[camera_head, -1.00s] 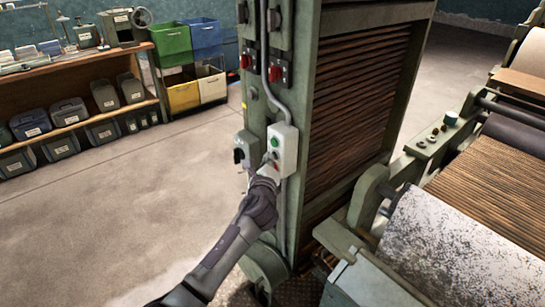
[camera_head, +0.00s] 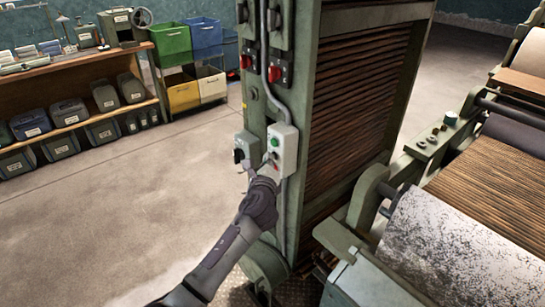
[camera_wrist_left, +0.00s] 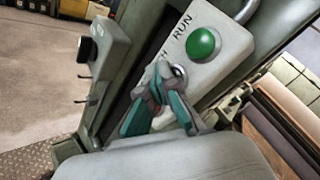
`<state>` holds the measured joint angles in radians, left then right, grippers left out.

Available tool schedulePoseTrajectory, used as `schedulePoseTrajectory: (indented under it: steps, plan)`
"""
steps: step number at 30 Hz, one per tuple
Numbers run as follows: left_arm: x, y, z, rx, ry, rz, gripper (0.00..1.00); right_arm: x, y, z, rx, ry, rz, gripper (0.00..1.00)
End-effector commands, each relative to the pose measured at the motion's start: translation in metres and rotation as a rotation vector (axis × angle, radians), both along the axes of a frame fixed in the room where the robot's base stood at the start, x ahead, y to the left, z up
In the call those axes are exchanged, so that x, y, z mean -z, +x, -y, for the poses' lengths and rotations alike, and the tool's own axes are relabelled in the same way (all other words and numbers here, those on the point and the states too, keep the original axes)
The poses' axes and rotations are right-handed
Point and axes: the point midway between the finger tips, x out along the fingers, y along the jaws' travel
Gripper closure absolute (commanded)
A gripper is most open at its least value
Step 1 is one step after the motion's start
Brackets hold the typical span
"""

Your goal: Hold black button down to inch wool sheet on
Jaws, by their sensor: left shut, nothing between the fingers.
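A pale grey control box (camera_head: 285,150) is fixed to the green machine post, and it fills the middle of the left wrist view (camera_wrist_left: 222,66). It carries a green button (camera_wrist_left: 203,43) beside the word RUN. A small dark button (camera_wrist_left: 180,70) with a bright rim sits just below, beside lettering ending in H. My left gripper (camera_wrist_left: 165,80) is shut and empty, its tips at that dark button and partly covering it. I cannot tell whether it is pressed in. In the head view my left gripper (camera_head: 267,168) reaches the box's lower part. My right gripper is out of view.
A grey box with a black knob (camera_head: 240,154) is mounted just left of the control box. Red switches (camera_head: 246,62) sit higher on the post. A mottled white roller (camera_head: 450,245) and brown slatted apron (camera_head: 490,180) lie right. Open floor lies left.

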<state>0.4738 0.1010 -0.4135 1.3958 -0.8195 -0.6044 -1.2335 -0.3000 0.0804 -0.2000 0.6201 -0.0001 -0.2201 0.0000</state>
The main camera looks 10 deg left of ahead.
Motion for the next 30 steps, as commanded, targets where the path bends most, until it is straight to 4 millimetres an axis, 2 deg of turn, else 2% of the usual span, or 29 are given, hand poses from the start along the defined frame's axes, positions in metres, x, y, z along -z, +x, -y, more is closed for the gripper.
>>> schedulePoseTrajectory:
  steps: [10, 21, 30]
  plan:
    - [-0.001, 0.000, 0.000, 0.001, 0.000, 0.000, 1.00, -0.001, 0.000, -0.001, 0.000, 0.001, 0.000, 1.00]
    - [-0.001, -0.014, -0.011, 0.001, 0.000, -0.001, 1.00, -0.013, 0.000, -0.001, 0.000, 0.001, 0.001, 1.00]
    - [0.000, -0.015, -0.011, 0.001, 0.000, 0.001, 1.00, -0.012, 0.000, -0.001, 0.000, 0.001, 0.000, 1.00]
